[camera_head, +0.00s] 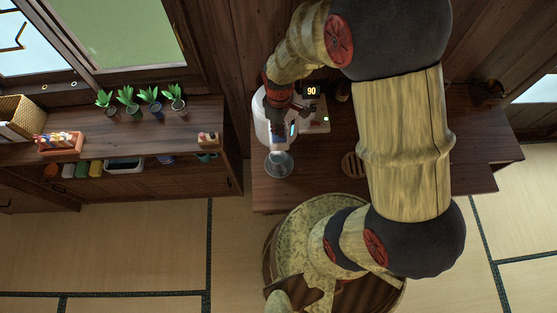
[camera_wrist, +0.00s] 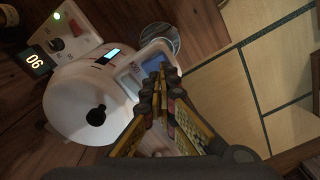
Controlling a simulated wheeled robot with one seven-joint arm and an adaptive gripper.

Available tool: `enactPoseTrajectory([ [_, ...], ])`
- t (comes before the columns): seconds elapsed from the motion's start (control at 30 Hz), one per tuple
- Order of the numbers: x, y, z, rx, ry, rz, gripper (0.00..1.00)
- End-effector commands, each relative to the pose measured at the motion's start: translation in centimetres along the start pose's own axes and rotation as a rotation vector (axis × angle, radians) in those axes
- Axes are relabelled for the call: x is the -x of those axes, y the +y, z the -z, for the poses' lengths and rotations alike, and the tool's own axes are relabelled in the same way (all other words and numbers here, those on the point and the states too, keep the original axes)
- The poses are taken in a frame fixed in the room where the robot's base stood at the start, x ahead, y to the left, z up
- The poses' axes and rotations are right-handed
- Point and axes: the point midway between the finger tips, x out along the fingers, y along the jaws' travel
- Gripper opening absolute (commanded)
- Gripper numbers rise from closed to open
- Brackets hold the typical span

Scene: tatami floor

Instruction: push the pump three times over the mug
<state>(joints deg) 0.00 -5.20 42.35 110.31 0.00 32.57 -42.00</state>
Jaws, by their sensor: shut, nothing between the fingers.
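A white rounded dispenser (camera_head: 263,120) stands on the dark wooden counter; it also shows in the wrist view (camera_wrist: 72,112), with a dark round opening on top. Its spout head (camera_wrist: 146,62), with a small screen, reaches out over a grey, round, glassy vessel (camera_head: 279,165), apparently the mug, also seen in the wrist view (camera_wrist: 160,36). My gripper (camera_wrist: 163,72) is shut and empty, with its fingertips over the spout head. I cannot tell whether they touch it. In the head view my gripper (camera_head: 287,122) partly hides the dispenser.
A control box with a lit display reading 90 (camera_head: 312,90) stands beside the dispenser. A round slatted wooden trivet (camera_head: 352,165) lies to the right on the counter (camera_head: 320,180). A shelf with several potted plants (camera_head: 150,97) stands at the left.

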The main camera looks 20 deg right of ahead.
Motion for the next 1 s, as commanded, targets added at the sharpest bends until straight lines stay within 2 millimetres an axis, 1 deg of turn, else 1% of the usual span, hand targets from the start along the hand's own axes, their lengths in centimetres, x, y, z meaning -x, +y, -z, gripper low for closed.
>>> enactPoseTrajectory([
  [0.37,-0.1,0.0,0.0,0.000,0.000,0.000,0.00],
  [1.0,-1.7,0.0,0.0,0.000,0.000,0.000,0.00],
])
